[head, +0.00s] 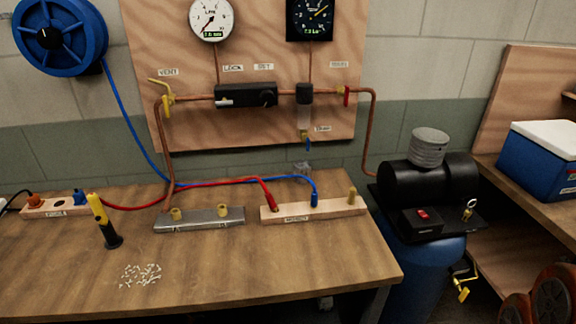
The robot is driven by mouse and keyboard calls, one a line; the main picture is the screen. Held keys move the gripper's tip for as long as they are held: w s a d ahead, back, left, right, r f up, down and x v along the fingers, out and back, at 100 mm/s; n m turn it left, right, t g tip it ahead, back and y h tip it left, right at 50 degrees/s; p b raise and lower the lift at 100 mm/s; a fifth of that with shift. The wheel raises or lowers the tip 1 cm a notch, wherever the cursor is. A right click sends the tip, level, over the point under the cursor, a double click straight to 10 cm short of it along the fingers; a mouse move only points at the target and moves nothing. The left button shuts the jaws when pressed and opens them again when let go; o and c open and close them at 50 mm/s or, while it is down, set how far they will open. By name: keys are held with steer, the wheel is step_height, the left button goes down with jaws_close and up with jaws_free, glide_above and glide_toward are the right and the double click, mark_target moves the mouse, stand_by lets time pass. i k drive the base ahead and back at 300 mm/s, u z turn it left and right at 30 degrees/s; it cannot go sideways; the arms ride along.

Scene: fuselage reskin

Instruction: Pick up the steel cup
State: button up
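I see no clear steel cup in the head view. A grey ribbed cylinder (429,147) sits upright on top of the black compressor (430,185) at the right; I cannot tell whether it is a cup or part of the machine. A small greyish item (302,169) lies at the back of the workbench, too small to identify. My gripper is not in view.
The wooden workbench (250,270) holds a grey metal bar (199,219), a wooden block with plugs (315,209), a yellow-black tool (103,221) and scattered small pieces (140,274). A blue cooler (540,165) stands at right. The bench's front middle is clear.

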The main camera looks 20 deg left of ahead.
mark_target(301, 167)
steer(key=u, duration=0.85)
steer(key=i, duration=0.85)
steer(key=u, duration=0.9)
